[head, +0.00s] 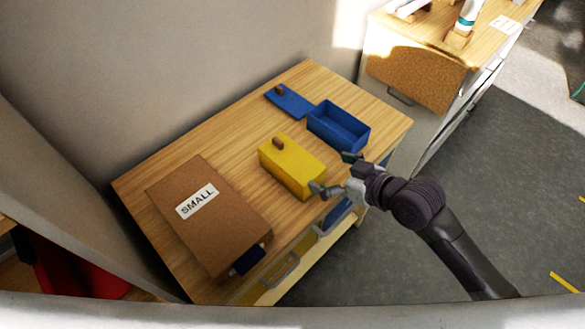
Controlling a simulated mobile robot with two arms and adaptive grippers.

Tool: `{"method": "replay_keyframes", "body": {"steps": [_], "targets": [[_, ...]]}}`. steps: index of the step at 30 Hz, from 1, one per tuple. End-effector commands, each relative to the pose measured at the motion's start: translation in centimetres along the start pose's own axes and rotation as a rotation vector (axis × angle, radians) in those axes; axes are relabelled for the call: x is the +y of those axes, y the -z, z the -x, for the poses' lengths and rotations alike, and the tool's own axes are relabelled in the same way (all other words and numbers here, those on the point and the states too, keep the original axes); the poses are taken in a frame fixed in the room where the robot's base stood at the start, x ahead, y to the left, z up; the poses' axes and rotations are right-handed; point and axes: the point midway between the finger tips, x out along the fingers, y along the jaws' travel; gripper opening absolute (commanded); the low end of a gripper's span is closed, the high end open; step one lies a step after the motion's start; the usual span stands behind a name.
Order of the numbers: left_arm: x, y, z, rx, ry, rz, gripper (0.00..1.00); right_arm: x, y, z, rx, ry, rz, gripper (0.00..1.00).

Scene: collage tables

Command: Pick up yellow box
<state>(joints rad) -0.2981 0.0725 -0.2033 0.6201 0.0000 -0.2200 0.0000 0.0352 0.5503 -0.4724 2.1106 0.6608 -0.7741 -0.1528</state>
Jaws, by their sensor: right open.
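A yellow box (292,167) with a brown knob on its lid sits on the wooden table top, near the table's front edge. My right gripper (332,172) is open at the box's right end, with one finger close to the box's front corner and the other beyond its right side. I cannot tell whether a finger touches the box. Nothing is held. My left gripper is not in view.
An open, empty blue box (338,127) stands behind my right gripper, with its blue lid (289,101) lying beside it. A brown box labelled SMALL (208,214) lies at the left of the wooden table (148,183). Drawers are below the front edge.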

Motion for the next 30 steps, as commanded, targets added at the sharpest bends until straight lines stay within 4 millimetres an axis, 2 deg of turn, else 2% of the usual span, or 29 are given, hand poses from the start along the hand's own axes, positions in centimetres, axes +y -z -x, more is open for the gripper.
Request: {"method": "replay_keyframes", "body": {"steps": [12,20,26,30], "targets": [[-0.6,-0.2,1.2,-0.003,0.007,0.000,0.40,0.0,0.3,-7.1,0.004,0.002,-0.001,1.00],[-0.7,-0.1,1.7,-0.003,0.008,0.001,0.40,0.0,0.4,-8.9,0.004,0.002,0.001,1.00],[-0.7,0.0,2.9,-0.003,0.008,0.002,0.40,0.0,0.6,-11.5,0.003,0.003,-0.001,1.00],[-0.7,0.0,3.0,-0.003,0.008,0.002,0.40,0.0,0.4,-13.1,0.003,0.002,0.000,1.00]]}}
